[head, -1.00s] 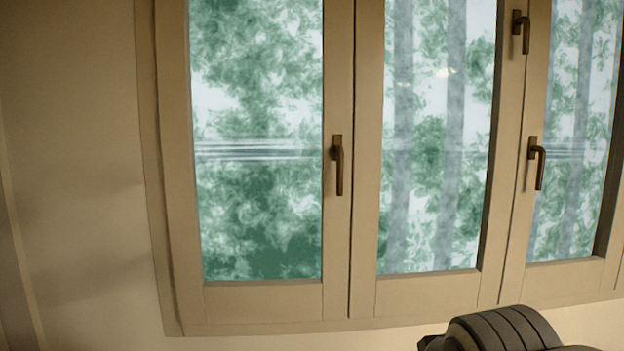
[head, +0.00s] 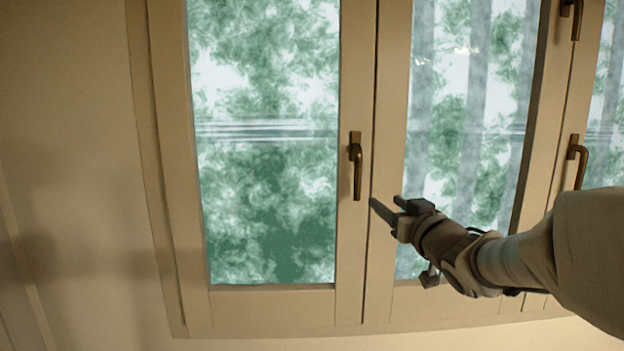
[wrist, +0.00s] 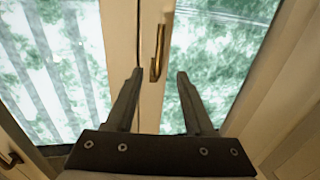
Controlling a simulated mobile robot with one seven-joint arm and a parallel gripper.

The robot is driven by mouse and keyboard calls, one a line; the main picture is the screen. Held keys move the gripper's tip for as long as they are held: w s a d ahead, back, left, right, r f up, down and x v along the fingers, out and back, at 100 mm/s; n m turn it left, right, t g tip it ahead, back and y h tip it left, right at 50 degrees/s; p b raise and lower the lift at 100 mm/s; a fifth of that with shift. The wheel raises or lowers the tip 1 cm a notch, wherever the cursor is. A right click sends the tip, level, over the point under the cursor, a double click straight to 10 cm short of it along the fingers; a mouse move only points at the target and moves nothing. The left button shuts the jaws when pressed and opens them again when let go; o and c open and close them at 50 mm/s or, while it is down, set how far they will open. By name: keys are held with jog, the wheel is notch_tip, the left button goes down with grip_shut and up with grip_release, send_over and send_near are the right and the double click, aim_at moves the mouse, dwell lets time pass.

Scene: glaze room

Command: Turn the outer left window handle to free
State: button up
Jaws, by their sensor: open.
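The outer left window handle (head: 357,170) is a bronze lever on the right stile of the left sash. It hangs straight down from its mount in the head view. My gripper (head: 385,202) is open, just right of and below the handle's lower end. In the wrist view the handle (wrist: 158,50) shows between and beyond the two spread fingertips (wrist: 160,72). No finger clearly touches it. The left sash (head: 270,304) looks closed against its frame.
Two more bronze handles, an upper one (head: 572,15) and a lower one (head: 577,160), are on the sashes at the right. Bare wall (head: 70,150) lies left of the window. My arm crosses in front of the middle window.

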aim_at(359, 183)
jog(key=w+a+p, duration=0.1)
jog(key=w, duration=0.4)
jog(key=w+a+p, duration=0.1)
jog(key=w, duration=0.5)
jog(key=w+a+p, duration=0.1)
jog(key=w, duration=0.4)
jog(key=shift+w+a, duration=0.1)
jog(key=shift+w, duration=0.1)
grip_shut()
dwell(0.9)
